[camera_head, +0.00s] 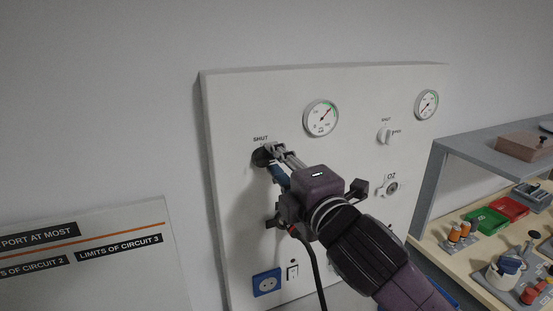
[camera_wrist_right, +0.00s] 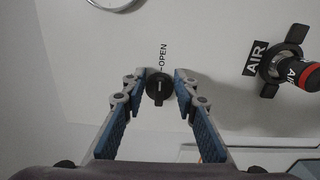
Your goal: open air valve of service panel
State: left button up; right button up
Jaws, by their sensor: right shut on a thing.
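The white service panel (camera_head: 245,100) stands upright against the wall. The air valve's black knob (camera_head: 260,158) is at its upper left, below the word SHUT. My right gripper (camera_head: 271,152) is at this knob and partly covers it. An AIR port (camera_wrist_right: 283,62) with a black and red plug is to the right there. My left gripper is not in view.
Two gauges (camera_head: 321,118) (camera_head: 427,104), a white valve knob (camera_head: 386,135) and an O2 port (camera_head: 389,187) are on the panel. A dark hose (camera_head: 318,270) hangs below my gripper. A shelf unit (camera_head: 480,142) with trays stands right. A sign board (camera_head: 85,270) is left.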

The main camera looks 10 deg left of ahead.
jog(key=shift+f+m, duration=0.1)
jog(key=shift+m, duration=0.3)
jog(key=o, duration=1.1)
jog(key=shift+o, duration=0.2)
jog(key=shift+d, duration=0.1)
jog(key=v, duration=1.2)
jog(key=shift+w+f, duration=0.1)
